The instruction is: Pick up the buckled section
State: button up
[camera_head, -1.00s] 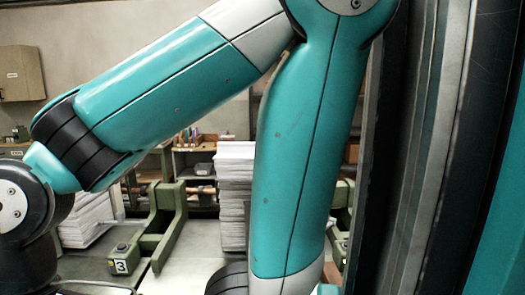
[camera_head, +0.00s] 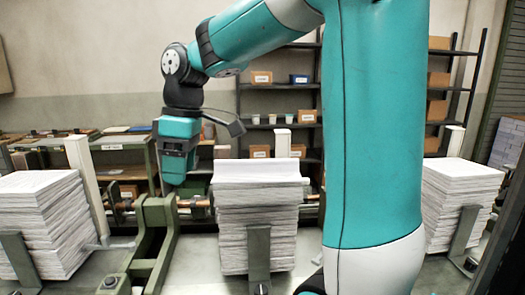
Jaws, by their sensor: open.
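Three stacks of white paper sections stand in a row in the head view. The middle stack (camera_head: 258,225) is topped by a section (camera_head: 258,170) whose sheets look bowed and overhang the stack's sides; it appears to be the buckled section. My teal arm hides the space right of the middle stack.
The left stack (camera_head: 40,225) and right stack (camera_head: 460,205) stand against metal uprights. A green machine frame (camera_head: 155,230) stands between the left and middle stacks. Shelves with boxes (camera_head: 262,77) line the back wall. A pale upright (camera_head: 283,143) rises behind the middle stack.

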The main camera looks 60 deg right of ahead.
jog(key=d+r+p, duration=0.1)
jog(key=d+r, duration=0.3)
jog(key=d, duration=0.3)
jog(key=d+r+g+h+p, duration=0.15)
jog(key=d+r, duration=0.25)
jog(key=d, duration=0.4)
jog(key=d+r+t+p, duration=0.1)
jog(key=d+r+p, duration=0.15)
jog(key=d, duration=0.45)
jog(key=b, duration=0.5)
send_over(257, 160)
jog(key=shift+g, duration=0.25)
jog(key=f, duration=0.9)
jog(key=shift+w+d+f, duration=0.1)
jog(key=shift+d+f, duration=0.2)
jog(key=shift+f, duration=0.05)
jog(key=shift+a+f+p, duration=0.2)
jog(key=shift+f+p, duration=1.4)
jog(key=shift+f, duration=1.6)
jog(key=shift+c, duration=0.4)
jog(key=c, duration=0.9)
